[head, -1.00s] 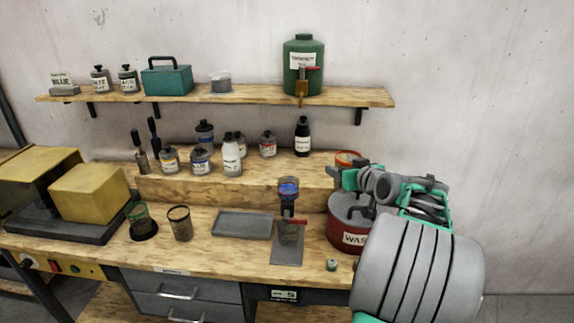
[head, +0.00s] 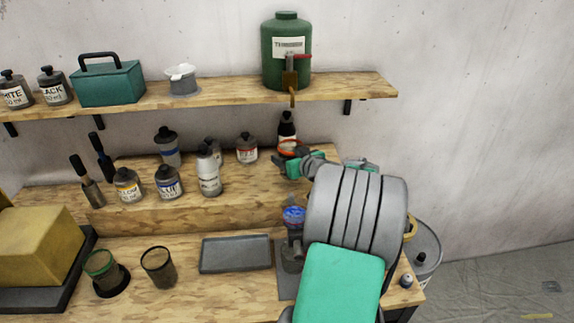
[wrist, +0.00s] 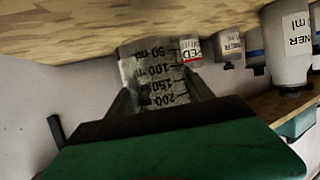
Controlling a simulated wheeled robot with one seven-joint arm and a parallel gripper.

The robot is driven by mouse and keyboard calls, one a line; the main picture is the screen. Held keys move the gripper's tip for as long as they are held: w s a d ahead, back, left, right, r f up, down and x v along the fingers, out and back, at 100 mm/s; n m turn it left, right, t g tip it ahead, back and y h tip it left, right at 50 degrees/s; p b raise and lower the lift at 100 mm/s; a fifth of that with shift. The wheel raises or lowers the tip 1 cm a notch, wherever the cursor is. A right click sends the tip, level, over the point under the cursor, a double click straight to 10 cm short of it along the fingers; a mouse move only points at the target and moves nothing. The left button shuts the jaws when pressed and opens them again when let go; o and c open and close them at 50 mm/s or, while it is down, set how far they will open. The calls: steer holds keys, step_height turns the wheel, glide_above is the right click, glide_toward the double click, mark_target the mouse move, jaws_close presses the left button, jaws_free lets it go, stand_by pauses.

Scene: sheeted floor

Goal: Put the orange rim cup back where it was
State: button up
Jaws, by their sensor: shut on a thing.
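The orange rim cup (head: 290,148) is at the right end of the raised wooden step, in front of a black bottle (head: 287,126). My gripper (head: 300,163) is shut on it, partly hidden behind my arm. In the wrist view the clear cup (wrist: 155,75) with black ml marks sits between the fingers of my gripper (wrist: 160,92). That view is upside down, and the cup's base end is close to the wood of the step (wrist: 70,25). I cannot tell whether it touches. The cup looks roughly upright.
Several labelled bottles (head: 208,172) stand on the step to the left. A green rim cup (head: 101,265), a dark rim cup (head: 158,267) and a grey tray (head: 236,254) are on the bench. A blue-topped device (head: 293,217) stands below the step. The shelf with the green tank (head: 286,55) is above.

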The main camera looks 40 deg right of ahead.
step_height(320, 180, down, 4)
steer(key=shift+r+p, duration=0.2)
steer(key=shift+p, duration=0.25)
steer(key=shift+s, duration=0.1)
steer(key=shift+f+b, duration=0.2)
steer(key=shift+b, duration=0.2)
steer(key=o, duration=1.4)
steer(key=shift+r, duration=0.1)
steer(key=shift+r+p, duration=0.25)
steer(key=shift+p, duration=0.2)
steer(key=b+v, duration=0.3)
steer(key=v, duration=0.9)
steer(key=shift+f, duration=0.15)
